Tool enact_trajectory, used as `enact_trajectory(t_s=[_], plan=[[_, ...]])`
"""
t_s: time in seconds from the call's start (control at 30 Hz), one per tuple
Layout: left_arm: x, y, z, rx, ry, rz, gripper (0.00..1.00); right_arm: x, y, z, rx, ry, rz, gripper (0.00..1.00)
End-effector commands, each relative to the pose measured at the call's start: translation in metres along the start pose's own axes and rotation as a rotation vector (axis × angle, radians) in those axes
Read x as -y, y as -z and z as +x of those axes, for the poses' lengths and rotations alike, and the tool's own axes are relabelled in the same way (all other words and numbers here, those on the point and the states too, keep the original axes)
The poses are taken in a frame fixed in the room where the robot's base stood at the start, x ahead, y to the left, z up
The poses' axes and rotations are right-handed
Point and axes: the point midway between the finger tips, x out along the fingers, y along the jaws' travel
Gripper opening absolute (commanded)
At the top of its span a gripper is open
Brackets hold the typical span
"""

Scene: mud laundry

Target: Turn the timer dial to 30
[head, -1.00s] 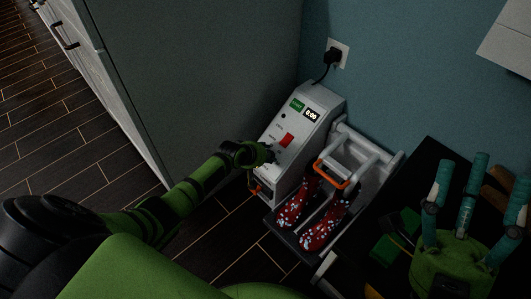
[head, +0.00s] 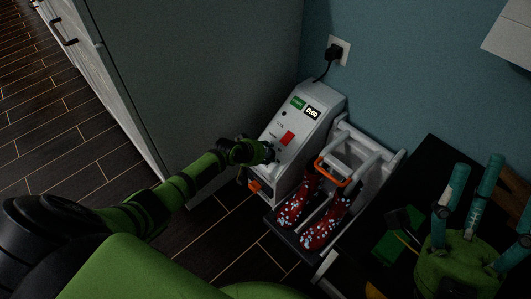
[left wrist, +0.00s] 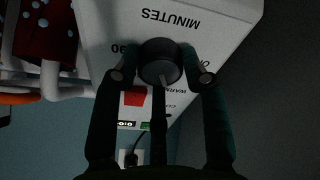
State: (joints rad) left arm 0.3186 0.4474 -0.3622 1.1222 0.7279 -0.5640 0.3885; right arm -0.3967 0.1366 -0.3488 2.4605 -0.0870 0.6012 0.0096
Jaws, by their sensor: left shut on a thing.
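The timer dial (left wrist: 158,60) is a dark round knob with a light mark, on the white machine's front panel. In the left wrist view, MINUTES is printed upside down above it and a 90 at its left. My left gripper (left wrist: 160,75) has its fingers around the dial, shut on it. In the head view my left gripper (head: 268,152) is at the panel of the machine (head: 306,112) and hides the dial. The lit display (head: 312,113) seems to read 0:00. My right gripper (head: 480,190) is at the lower right, its teal fingers spread and empty.
A white rack with an orange-handled clamp (head: 332,174) holds red patterned boots (head: 318,228) right of the machine. A dark table (head: 420,170) stands at the right. A grey cabinet (head: 205,80) is at the left. A plug sits in the wall outlet (head: 338,52).

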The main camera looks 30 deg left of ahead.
Motion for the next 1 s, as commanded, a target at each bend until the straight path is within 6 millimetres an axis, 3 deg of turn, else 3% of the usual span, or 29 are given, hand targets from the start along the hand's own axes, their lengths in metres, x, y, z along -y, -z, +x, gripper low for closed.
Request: enact_trajectory(t_s=[0.03, 0.17, 0.2, 0.23, 0.77, 1.0], plan=[[0.004, 0.013, -0.002, -0.026, 0.006, 0.004, 0.11, 0.000, 0.000, 0.000, 0.000, 0.000, 0.000, 0.58], [0.004, 0.013, -0.002, -0.026, 0.006, 0.004, 0.11, 0.000, 0.000, 0.000, -0.001, 0.000, 0.000, 0.58], [0.004, 0.013, -0.002, -0.026, 0.006, 0.004, 0.52, 0.000, 0.000, 0.000, -0.001, 0.000, 0.000, 0.58], [0.004, 0.013, -0.002, -0.027, 0.005, 0.004, 0.64, 0.000, 0.000, 0.000, -0.001, 0.000, 0.000, 0.58], [0.002, 0.005, -0.004, -0.011, 0.001, 0.000, 0.65, 0.001, 0.003, 0.002, -0.006, 0.001, 0.002, 0.58], [0.002, 0.004, -0.029, -0.012, 0.000, 0.002, 0.65, 0.001, 0.002, 0.001, -0.003, 0.001, 0.001, 0.58]])
